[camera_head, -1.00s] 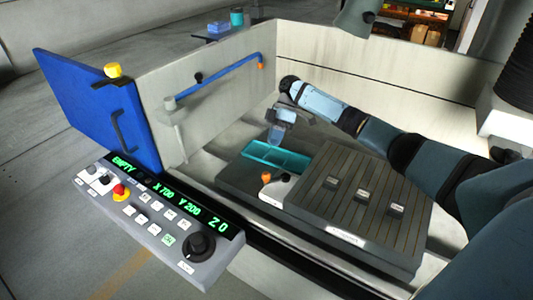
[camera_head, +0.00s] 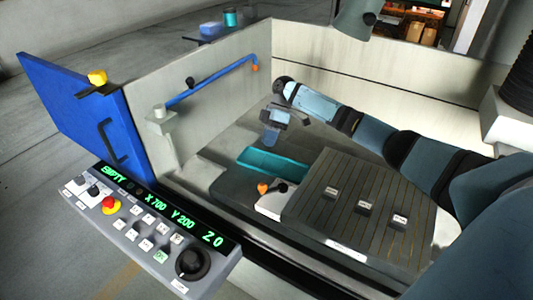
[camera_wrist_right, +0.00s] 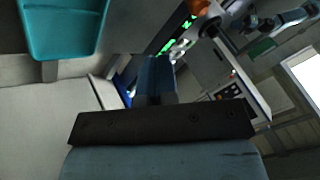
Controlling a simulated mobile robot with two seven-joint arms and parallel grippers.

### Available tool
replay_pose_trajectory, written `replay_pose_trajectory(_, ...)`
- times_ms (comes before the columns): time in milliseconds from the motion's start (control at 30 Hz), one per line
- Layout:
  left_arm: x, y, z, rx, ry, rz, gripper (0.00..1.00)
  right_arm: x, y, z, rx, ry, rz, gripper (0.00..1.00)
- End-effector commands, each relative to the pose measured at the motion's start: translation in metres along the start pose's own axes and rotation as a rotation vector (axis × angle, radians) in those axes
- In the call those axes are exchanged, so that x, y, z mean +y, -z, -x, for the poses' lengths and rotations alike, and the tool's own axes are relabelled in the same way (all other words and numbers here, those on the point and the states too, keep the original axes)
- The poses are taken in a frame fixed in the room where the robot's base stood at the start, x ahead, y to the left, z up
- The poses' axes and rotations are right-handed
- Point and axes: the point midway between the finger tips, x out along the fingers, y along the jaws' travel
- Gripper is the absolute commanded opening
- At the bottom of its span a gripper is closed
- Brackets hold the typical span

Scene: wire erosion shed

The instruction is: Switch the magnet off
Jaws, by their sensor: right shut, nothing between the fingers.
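The magnet looks to be the dark slotted plate (camera_head: 345,222) in the machine's basin. At its left corner is a pale block (camera_head: 271,206) with a lever ending in an orange knob (camera_head: 263,188). An orange knob also shows at the top edge of the right wrist view (camera_wrist_right: 200,6). My right gripper (camera_head: 270,138) points down above the far side of the teal tray, beyond the knob and apart from it. It is shut and empty; its fingers show in the right wrist view (camera_wrist_right: 155,78). The lever's marked position is too small to read. My left gripper is out of view.
The teal tray (camera_head: 272,162) lies between my gripper and the lever block. Several small pale blocks (camera_head: 366,207) sit on the plate. A control panel (camera_head: 140,228) and an open blue door (camera_head: 75,105) stand at the left. Pale walls (camera_head: 350,85) enclose the basin's back.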

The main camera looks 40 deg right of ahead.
Motion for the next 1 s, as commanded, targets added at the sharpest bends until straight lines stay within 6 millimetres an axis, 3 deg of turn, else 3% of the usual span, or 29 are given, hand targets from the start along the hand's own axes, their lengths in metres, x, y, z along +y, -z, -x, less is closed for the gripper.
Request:
replay_pose_trajectory(433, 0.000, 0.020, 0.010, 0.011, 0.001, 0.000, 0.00, -0.002, 0.001, -0.090, -0.001, 0.004, 0.001, 0.00)
replay_pose_trajectory(700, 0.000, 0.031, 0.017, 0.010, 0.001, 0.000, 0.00, -0.033, 0.000, -0.104, -0.001, 0.002, 0.000, 0.00)
replay_pose_trajectory(1000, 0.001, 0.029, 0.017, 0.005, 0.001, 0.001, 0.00, -0.036, 0.000, -0.107, 0.000, 0.001, 0.000, 0.00)
